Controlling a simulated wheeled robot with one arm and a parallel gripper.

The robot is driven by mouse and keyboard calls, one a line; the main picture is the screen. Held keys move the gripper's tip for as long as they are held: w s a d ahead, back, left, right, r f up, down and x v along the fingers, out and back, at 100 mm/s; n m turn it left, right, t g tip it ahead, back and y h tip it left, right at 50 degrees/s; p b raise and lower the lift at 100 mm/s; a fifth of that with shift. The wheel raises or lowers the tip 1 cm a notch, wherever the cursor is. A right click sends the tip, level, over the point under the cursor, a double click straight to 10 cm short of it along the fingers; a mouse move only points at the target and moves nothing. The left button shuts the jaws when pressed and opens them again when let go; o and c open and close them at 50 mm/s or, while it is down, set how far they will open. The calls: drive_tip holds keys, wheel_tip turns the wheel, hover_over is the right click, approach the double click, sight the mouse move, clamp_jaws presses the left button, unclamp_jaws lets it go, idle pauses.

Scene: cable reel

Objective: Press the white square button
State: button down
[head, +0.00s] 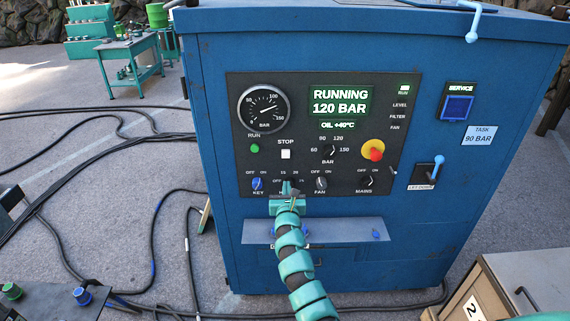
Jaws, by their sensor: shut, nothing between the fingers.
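The white square button (286,154) sits under the label STOP on the black control panel (240,171) of a blue cabinet. It is fully visible. My gripper (288,186) is at the panel's lower edge, below the button and apart from it in the picture. Its fingers look closed, with nothing held. It covers part of the dial between the key switch and the fan switch. I cannot tell whether it touches the panel. The display (340,101) reads RUNNING 120 BAR.
A green RUN button (255,149) is left of the white button. A pressure dial (331,151) and a red knob on yellow (373,150) are to its right. A metal shelf (345,231) juts out below the panel. Black cables (75,160) lie on the left floor.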

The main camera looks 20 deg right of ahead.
drive_tip(key=shift+w, duration=0.1)
drive_tip(key=b, duration=0.2)
approach(286, 163)
wheel_tip(286, 163, up, 3)
drive_tip(key=shift+r+b+x, duration=0.15)
drive_tip(key=shift+b+x, duration=1.1)
drive_tip(key=shift+b, duration=0.2)
drive_tip(key=shift+r+b+x, duration=0.1)
drive_tip(key=shift+b+x, duration=1.2)
drive_tip(key=shift+b, duration=0.15)
